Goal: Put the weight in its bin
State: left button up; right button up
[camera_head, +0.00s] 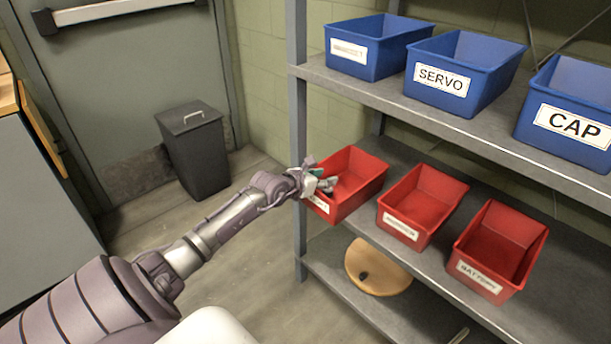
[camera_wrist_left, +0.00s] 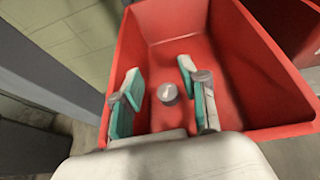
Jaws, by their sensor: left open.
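The weight (camera_wrist_left: 167,92) is a small grey cylinder with a marked top. In the left wrist view it is inside the leftmost red bin (camera_head: 365,192), between my spread fingers and apart from both. Whether it rests on the bin floor cannot be told. My left gripper (camera_head: 323,183) is open at the near left end of that bin, and its teal-padded fingers also show in the left wrist view (camera_wrist_left: 160,95). The bin's red wall shows there too (camera_wrist_left: 265,75). Its label is partly covered by my gripper, with a final T visible. The weight cannot be made out in the head view.
Two more red bins, (camera_head: 425,205) and one labelled BATTERY (camera_head: 500,250), stand to the right on the same shelf. Blue bins, including SERVO (camera_head: 462,70) and CAP (camera_head: 570,110), are above. A shelf post (camera_head: 299,130) is close beside my gripper. A black trash can (camera_head: 197,150) stands left.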

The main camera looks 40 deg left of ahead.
pick_arm(q)
jog(key=r+p+v, duration=0.1)
jog(key=p+v, duration=0.1)
jog(key=v, duration=0.8)
jog(key=s+d+f+n+t, duration=0.2)
jog(key=d+f+n+t, duration=0.15)
jog(key=d+n, duration=0.55)
jog(key=s+d+f+n+g+y, duration=0.1)
jog(key=s+d+f+n+g, duration=0.15)
jog(key=s+f+n, duration=0.4)
jog(key=s+d+f+n+g+y, duration=0.15)
jog(key=s+f+n+g, duration=0.25)
jog(key=f+n, duration=0.55)
jog(key=s+d+f+n+g+y, duration=0.1)
jog(key=s+d+f+n+g, duration=0.25)
jog(key=s+f+n, duration=0.35)
jog(key=s+d+f+n+g+h, duration=0.2)
jog(key=s+d+f, duration=0.4)
jog(key=d, duration=0.3)
jog(key=shift+s+g+h, duration=0.55)
jog(key=shift+g+h, duration=0.2)
jog(key=shift+g, duration=0.4)
pick_arm(e)
notch_tip(320, 180, down, 7)
jog(key=s, duration=0.1)
jog(key=shift+s+f, duration=0.15)
jog(key=shift+s, duration=0.05)
